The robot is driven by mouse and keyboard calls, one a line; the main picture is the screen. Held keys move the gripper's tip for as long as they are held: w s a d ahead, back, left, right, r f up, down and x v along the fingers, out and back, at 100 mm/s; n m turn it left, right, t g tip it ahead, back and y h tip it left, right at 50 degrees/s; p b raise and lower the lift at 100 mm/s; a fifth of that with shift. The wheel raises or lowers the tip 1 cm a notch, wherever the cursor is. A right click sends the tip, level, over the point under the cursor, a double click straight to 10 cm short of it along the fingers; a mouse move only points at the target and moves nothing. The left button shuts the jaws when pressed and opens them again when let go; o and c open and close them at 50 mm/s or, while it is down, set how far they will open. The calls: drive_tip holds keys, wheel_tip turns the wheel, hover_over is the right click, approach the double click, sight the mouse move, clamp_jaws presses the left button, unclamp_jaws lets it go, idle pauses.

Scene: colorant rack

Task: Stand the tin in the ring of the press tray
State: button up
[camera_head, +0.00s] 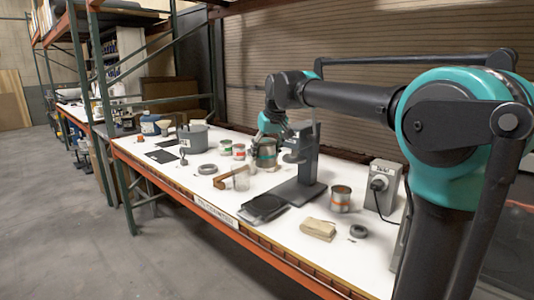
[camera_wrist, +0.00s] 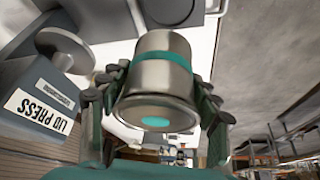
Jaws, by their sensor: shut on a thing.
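My gripper (camera_wrist: 156,108) is shut on a grey metal tin (camera_wrist: 165,62) with a teal band. A finger presses each side, and a rimmed end with a teal spot faces the wrist camera. In the head view my gripper (camera_head: 268,128) is just left of the grey lid press (camera_head: 309,160), also seen at left in the wrist view (camera_wrist: 40,85). Beyond the tin, the wrist view shows a grey plate (camera_wrist: 207,22) with a dark round shape (camera_wrist: 168,10), possibly the tray and its ring; the tin partly hides it. I cannot tell the tin's height above it.
Small tins (camera_head: 225,147) stand behind, and another tin (camera_head: 340,199) stands right of the press.

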wheel_tip(320, 180, down, 15)
drive_tip(key=shift+f, duration=0.1)
idle(0.6)
drive_tip(key=shift+f, duration=0.1)
drive_tip(key=o, duration=1.4)
drive_tip(key=v, duration=1.2)
